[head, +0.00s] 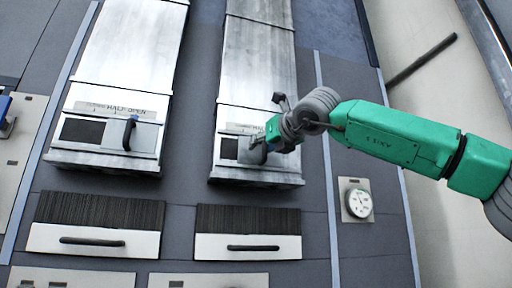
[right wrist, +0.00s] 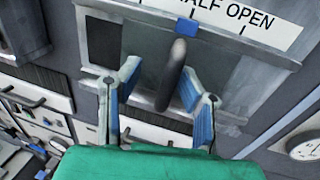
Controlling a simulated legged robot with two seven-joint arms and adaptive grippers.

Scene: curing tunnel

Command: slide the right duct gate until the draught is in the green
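The right duct gate is a grey sliding plate (right wrist: 222,82) with an upright dark handle (right wrist: 172,75), below a white scale strip (right wrist: 240,22). The strip reads partly "HALF OPEN", and a blue marker (right wrist: 187,27) sits at its lower edge. A dark opening (right wrist: 103,42) shows left of the plate. My right gripper (right wrist: 158,82) is open, its blue-padded fingers on either side of the handle; contact is unclear. In the head view, the right gripper (head: 262,145) hides most of that handle. A round gauge (head: 358,203) is right of the duct; its reading is too small to tell.
The left duct has a similar gate with a dark handle (head: 130,132). Two drawer-like panels with handles, the left (head: 92,241) and the right (head: 252,247), lie below the ducts. A dark bar (head: 422,60) crosses the pale area at the right.

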